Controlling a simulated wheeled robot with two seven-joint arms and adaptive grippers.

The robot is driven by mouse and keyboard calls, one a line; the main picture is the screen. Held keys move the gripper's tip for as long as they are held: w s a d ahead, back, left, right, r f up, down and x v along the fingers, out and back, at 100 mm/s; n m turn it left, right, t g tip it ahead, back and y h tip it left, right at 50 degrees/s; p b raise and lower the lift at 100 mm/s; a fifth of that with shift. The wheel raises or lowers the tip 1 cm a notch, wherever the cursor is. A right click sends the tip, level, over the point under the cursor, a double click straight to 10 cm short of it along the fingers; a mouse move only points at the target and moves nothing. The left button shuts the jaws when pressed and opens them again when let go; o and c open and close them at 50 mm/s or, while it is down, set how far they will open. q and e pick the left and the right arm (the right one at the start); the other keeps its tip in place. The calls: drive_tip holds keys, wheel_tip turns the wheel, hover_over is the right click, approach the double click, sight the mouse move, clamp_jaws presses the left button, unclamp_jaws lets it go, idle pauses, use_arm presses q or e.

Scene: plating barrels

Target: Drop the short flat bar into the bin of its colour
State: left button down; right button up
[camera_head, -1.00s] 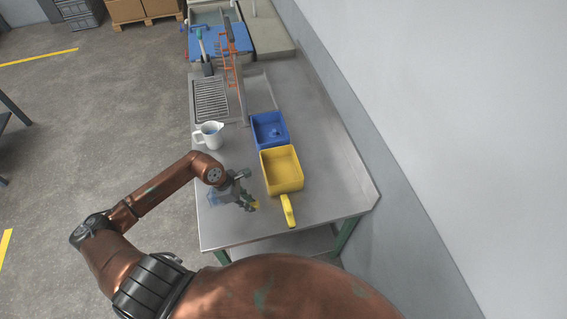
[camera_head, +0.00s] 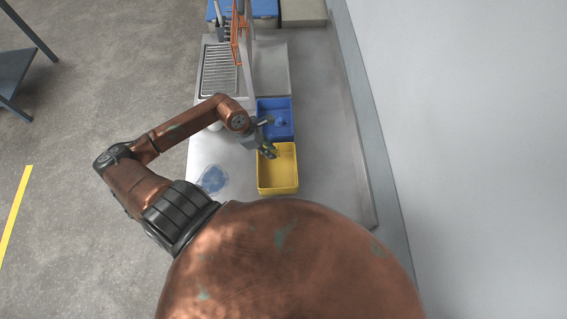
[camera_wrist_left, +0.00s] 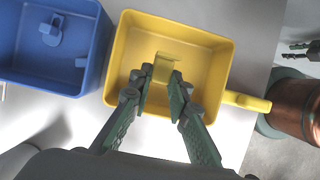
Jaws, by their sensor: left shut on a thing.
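My left gripper (camera_head: 270,153) is over the yellow bin (camera_head: 278,191), near its far left part. In the left wrist view the fingers (camera_wrist_left: 160,78) are shut on a short flat yellow bar (camera_wrist_left: 168,60), which is hard to tell from the yellow floor behind it. The bin (camera_wrist_left: 217,70) surrounds the fingertips in that view; I cannot tell how high above its floor the bar is. The blue bin (camera_head: 261,113) adjoins the yellow one on the far side. Part of what seems my right gripper (camera_wrist_left: 304,50) shows at the wrist view's right edge; its jaw state is unclear.
The blue bin holds a blue piece (camera_head: 282,121). A white jug (camera_head: 215,127) is mostly hidden behind my left arm. An orange rack (camera_head: 236,40) stands farther back. The wall runs along the right.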

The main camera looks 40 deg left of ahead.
use_arm(q)
drive_tip(key=f+b, duration=0.1)
drive_tip(key=f, duration=0.1)
drive_tip(key=s+f+b, duration=0.1)
drive_tip(key=f, duration=0.2)
drive_tip(key=shift+b, duration=0.35)
drive_tip(key=c, duration=1.9)
unclamp_jaws()
drive_tip(key=shift+w+f, duration=0.2)
drive_tip(key=shift+w, duration=0.05)
drive_tip(key=shift+c, duration=0.2)
drive_tip(key=shift+o, duration=1)
drive_tip(key=shift+s+r, duration=0.1)
drive_tip(key=shift+s, duration=0.1)
drive_tip(key=v, duration=1.2)
use_arm(e)
drive_tip(key=s+f, duration=0.2)
drive_tip(key=f, duration=0.1)
drive_tip(key=shift+d, duration=0.15)
use_arm(q)
drive_tip(key=shift+w, duration=0.1)
